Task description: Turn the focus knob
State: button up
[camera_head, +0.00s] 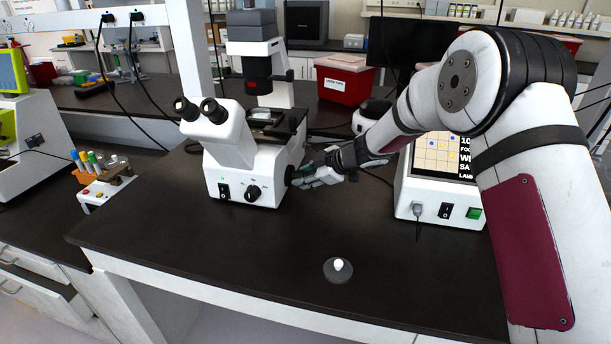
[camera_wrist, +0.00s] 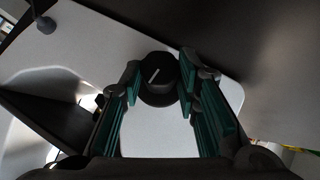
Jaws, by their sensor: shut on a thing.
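The white microscope (camera_head: 240,150) stands on the dark bench, its eyepieces to the left. The focus knob is a round black knob with a white line, seen in the wrist view (camera_wrist: 158,80) on the microscope's pale side panel. In the head view the knob (camera_head: 290,175) shows at the right side of the base, partly behind my gripper. My gripper (camera_head: 306,176) reaches it from the right. In the wrist view my gripper's two teal-padded fingers (camera_wrist: 160,84) are on either side of the knob, closed on it. The white line on the knob is tilted, its upper end to the right.
A second black knob (camera_head: 253,193) and a switch (camera_head: 223,191) are on the microscope's front. A white device with a screen (camera_head: 443,180) stands right of my gripper. A small grey disc with a white knob (camera_head: 338,269) lies on the bench in front. A red bin (camera_head: 343,80) stands behind.

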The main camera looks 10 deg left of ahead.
jog(key=shift+f, duration=0.1)
jog(key=o, duration=1.2)
jog(key=shift+c, duration=0.2)
jog(key=v, duration=1.2)
